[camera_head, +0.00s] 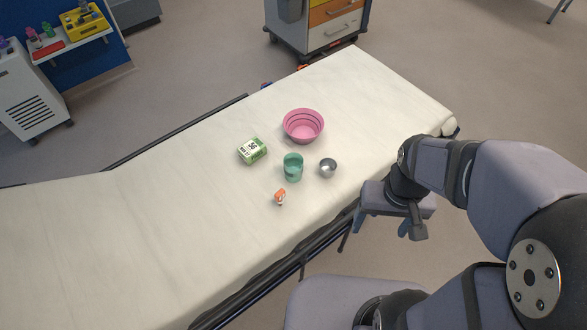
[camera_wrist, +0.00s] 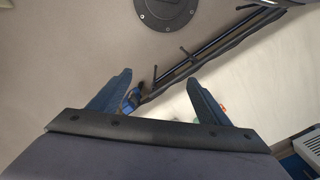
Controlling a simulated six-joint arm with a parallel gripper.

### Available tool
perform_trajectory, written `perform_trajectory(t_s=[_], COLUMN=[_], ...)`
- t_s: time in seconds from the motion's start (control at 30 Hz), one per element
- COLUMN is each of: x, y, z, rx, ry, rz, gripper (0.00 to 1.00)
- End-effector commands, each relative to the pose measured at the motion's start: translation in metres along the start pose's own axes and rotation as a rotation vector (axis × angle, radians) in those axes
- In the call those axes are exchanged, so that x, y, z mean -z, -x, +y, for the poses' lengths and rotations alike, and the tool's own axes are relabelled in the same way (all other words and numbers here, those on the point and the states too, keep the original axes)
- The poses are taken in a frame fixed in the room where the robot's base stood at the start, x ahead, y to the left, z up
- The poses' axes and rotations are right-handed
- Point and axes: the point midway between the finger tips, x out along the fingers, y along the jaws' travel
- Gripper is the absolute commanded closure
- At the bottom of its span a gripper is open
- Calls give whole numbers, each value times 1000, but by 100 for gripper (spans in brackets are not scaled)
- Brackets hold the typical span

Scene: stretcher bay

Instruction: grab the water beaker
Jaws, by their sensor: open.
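A teal beaker (camera_head: 293,168) stands upright on the white stretcher (camera_head: 130,230) in the head view. I take it for the water beaker; I cannot see whether it holds water. My gripper (camera_head: 384,228) is to the right of the beaker, beyond the stretcher's near edge, and well apart from it. In the wrist view my gripper (camera_wrist: 160,76) has its two fingers spread with nothing between them. The wrist view shows the floor and the stretcher's rail and edge. The beaker is not clearly visible there.
A small metal cup (camera_head: 328,168) stands close to the beaker's right. A pink bowl (camera_head: 303,126) is behind it, a green-and-white box (camera_head: 253,151) to its left, and a small orange-and-white item (camera_head: 280,197) in front. The stretcher's left part is clear. A drawer cart (camera_head: 330,25) stands behind.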

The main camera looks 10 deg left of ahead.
Motion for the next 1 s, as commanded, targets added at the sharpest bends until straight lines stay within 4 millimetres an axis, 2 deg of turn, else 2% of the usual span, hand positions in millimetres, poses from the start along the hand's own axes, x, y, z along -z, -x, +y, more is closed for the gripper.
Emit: perform_trajectory(t_s=[0.17,0.47,0.5,0.77,0.87,1.0], x=[2,3,11,73,107,166], y=[10,52,44,30,27,26], z=[0,1,4,22,25,16], rx=[0,-3,-20,-109,-136,-149], ry=[0,1,2,28,53,123], rz=[5,11,35,236,348,555], gripper=[29,29,29,29,29,29])
